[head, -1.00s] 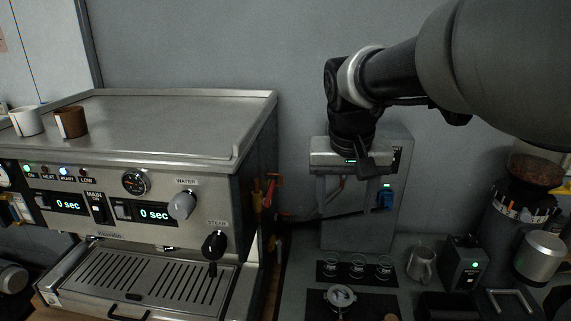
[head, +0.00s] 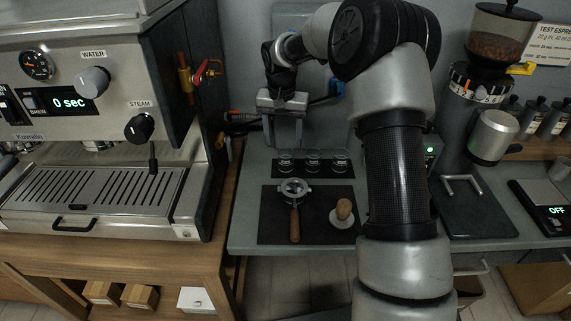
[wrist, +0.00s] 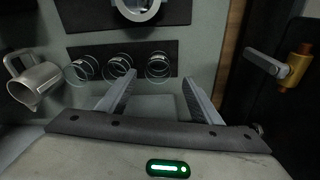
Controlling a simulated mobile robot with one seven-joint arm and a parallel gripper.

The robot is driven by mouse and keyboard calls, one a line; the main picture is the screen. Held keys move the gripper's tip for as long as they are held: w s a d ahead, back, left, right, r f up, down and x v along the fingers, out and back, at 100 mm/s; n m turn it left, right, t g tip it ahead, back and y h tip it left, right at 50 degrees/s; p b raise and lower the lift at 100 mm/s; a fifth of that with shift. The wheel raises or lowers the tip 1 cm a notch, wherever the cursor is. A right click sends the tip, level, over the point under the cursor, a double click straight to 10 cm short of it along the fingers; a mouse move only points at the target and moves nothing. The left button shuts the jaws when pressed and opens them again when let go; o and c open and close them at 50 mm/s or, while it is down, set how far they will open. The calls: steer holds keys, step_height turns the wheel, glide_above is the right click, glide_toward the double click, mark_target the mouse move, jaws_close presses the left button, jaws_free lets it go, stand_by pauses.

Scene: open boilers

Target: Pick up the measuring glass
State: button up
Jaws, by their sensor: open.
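Three small clear glasses with dark markings stand in a row on a black mat: a left one (head: 285,164), a middle one (head: 312,162) and a right one (head: 340,162). I cannot tell which is the measuring glass. My gripper (head: 284,142) is open and empty behind and above the left glass. In the wrist view the row is mirrored. There the same glass (wrist: 158,68) lies just beyond the gap between my fingertips (wrist: 156,84), and the middle one (wrist: 118,66) is beyond the finger on the left. No finger visibly touches a glass.
A portafilter (head: 294,200) and a wooden-handled tamper (head: 343,212) lie on a larger black mat in front. The espresso machine (head: 100,190) stands left, with a red-handled valve (head: 200,75) on its side.

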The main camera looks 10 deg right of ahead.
mark_target(286, 158)
steer(key=f, duration=0.3)
steer(key=f+b, duration=0.1)
steer(key=f, duration=0.2)
steer(key=w+f, duration=0.1)
steer(key=f, duration=0.2)
steer(key=shift+d, duration=0.35)
steer(key=c, duration=1.2)
steer(key=shift+o, duration=0.2)
